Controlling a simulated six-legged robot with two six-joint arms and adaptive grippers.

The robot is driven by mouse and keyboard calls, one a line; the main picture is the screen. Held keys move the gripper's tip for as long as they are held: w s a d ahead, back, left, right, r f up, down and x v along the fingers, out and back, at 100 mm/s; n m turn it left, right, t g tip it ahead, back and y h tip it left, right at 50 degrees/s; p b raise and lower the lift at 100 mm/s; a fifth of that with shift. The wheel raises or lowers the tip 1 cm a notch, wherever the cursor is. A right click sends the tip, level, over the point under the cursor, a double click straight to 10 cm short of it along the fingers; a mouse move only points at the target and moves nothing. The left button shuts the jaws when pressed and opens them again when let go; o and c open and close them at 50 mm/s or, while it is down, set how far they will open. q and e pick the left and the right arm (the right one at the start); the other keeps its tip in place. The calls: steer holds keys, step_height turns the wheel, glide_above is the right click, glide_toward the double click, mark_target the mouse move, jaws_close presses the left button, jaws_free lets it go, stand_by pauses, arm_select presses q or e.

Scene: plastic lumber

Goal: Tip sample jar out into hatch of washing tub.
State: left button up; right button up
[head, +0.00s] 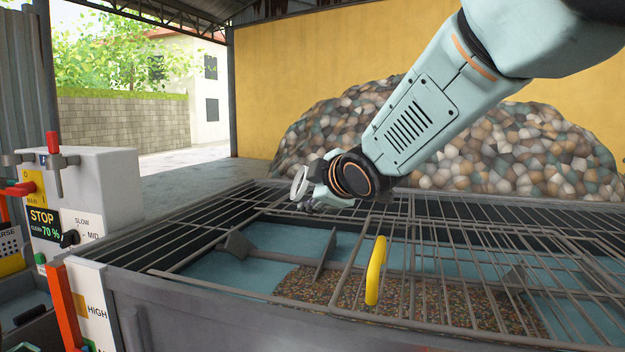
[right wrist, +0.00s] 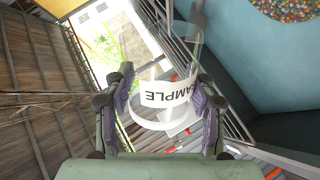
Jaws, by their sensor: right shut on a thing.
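My right gripper (head: 318,196) is above the far left part of the washing tub (head: 200,312), shut on the sample jar (head: 298,183). In the right wrist view, the jar (right wrist: 164,94) sits between both fingers (right wrist: 165,88); it is clear with white bands and a SAMPLE label. Its tilt and contents are hard to tell. The tub's grating has a bar-free opening, the hatch (head: 262,247), at left, with blue water and multicoloured flakes below. The jar is above the grating level near the hatch's far side. My left gripper is not in view.
A yellow handle (head: 375,270) stands up from the grating (head: 450,240) right of the hatch. A control panel with a STOP sign (head: 42,222) is at the left. A large pile of flakes (head: 440,150) lies behind the tub against a yellow wall.

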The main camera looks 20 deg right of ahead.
steer(key=r+m+p, duration=0.1)
steer(key=p, duration=0.1)
steer(key=d+r+m+y+p, duration=0.1)
steer(key=r+m+p, duration=0.1)
steer(key=p, duration=0.1)
steer(key=shift+t+y+p, duration=0.3)
steer(key=shift+t, duration=0.1)
steer(key=r+m+p, duration=0.1)
steer(key=a+r+m+t+y+p, duration=0.1)
steer(key=m+p, duration=0.1)
steer(key=shift+s+a+r+y, duration=0.1)
steer(key=shift+a+r+y, duration=0.05)
steer(key=shift+r+y, duration=0.2)
steer(key=m, duration=0.1)
steer(key=r+m+t+p, duration=0.1)
steer(key=m, duration=0.1)
steer(key=shift+r+y, duration=0.25)
steer(key=shift+y, duration=0.1)
steer(key=shift+a+r+m, duration=0.1)
steer(key=shift+r+m, duration=0.15)
steer(key=shift+m, duration=0.35)
steer(key=shift+a+r, duration=0.1)
steer(key=shift+a, duration=0.15)
steer(key=shift+d, duration=0.2)
steer(key=shift+d, duration=0.1)
